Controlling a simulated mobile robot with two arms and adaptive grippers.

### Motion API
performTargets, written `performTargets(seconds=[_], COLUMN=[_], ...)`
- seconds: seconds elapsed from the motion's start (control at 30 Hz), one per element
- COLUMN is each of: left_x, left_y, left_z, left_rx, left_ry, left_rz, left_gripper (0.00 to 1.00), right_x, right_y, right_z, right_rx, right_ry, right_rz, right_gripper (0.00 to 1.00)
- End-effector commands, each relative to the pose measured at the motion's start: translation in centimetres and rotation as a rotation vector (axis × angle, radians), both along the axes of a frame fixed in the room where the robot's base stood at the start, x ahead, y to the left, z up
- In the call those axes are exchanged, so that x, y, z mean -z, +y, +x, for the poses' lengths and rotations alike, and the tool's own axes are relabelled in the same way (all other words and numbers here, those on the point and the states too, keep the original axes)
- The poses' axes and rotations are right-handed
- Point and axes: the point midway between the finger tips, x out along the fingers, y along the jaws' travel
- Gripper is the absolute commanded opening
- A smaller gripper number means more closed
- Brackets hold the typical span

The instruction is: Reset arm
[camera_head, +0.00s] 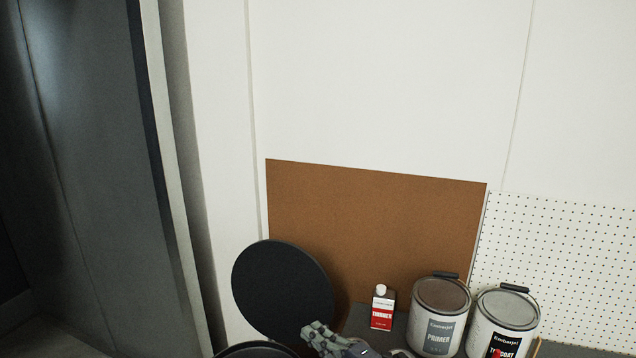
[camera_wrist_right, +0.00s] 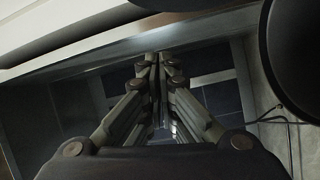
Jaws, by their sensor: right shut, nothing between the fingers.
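My right gripper (camera_head: 318,335) shows at the bottom edge of the head view, in front of a black round disc (camera_head: 283,290) that stands tilted like a raised lid. In the right wrist view its two fingers (camera_wrist_right: 153,62) meet at their tips, with nothing between them. The gripper looks apart from the cans to its right, though its lower part is cut off by the frame. My left gripper is not in the head view.
A thinner bottle (camera_head: 382,308), a primer can (camera_head: 437,316) and a topcoat can (camera_head: 503,322) stand on the dark surface at right. Behind are a brown board (camera_head: 375,215) and a white pegboard (camera_head: 560,260). A dark round part (camera_wrist_right: 295,60) and a cable (camera_wrist_right: 272,118) show in the wrist view.

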Motion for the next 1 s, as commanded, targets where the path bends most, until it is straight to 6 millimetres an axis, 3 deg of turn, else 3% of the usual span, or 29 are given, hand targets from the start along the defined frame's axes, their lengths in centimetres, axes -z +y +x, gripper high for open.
performTargets(seconds=[0.17,0.37,0.47,0.57,0.7,0.8,1.0], left_x=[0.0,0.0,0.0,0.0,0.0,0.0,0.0], left_y=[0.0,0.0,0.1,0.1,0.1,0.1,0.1], left_z=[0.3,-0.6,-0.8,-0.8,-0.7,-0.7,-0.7], left_rx=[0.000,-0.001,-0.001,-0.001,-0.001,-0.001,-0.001], left_ry=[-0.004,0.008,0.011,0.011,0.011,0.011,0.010], left_rz=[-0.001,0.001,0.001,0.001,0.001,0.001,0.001], left_gripper=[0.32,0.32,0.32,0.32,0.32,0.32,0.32], right_x=[0.7,3.2,5.6,8.3,11.2,12.3,13.2], right_y=[-1.2,-5.0,-8.2,-11.5,-15.4,-17.1,-19.1], right_z=[-1.1,-3.8,-7.0,-11.3,-18.6,-23.0,-29.8], right_rx=[0.138,0.381,0.549,0.717,0.924,1.026,1.166], right_ry=[0.127,0.377,0.569,0.772,1.036,1.168,1.355], right_rz=[0.112,0.282,0.383,0.465,0.542,0.565,0.581], right_gripper=[0.00,0.00,0.00,0.00,0.00,0.00,0.00])
